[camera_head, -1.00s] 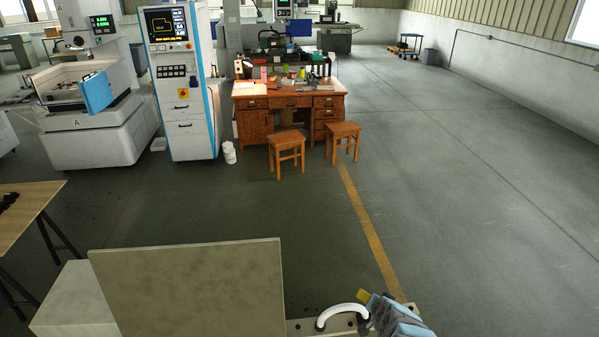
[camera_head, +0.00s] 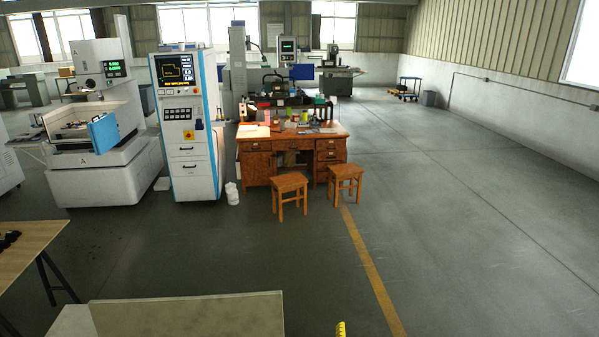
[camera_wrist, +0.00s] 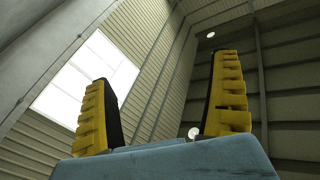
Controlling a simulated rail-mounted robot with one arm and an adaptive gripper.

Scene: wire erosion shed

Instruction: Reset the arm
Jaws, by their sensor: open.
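My gripper (camera_wrist: 163,108) is open in the wrist view. Its two yellow ribbed fingers stand well apart with nothing between them, and it points up toward the wall and roof. In the head view only a small yellow tip of my gripper (camera_head: 341,329) shows at the bottom edge, right of the pale panel. The rest of the arm is out of that view.
A wooden desk (camera_head: 256,160) with two stools (camera_head: 290,184) stands ahead. A control cabinet (camera_head: 190,160) and a white machine (camera_head: 110,179) stand to its left. A table (camera_head: 28,245) is at the left edge. The floor at right (camera_head: 470,220) is clear.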

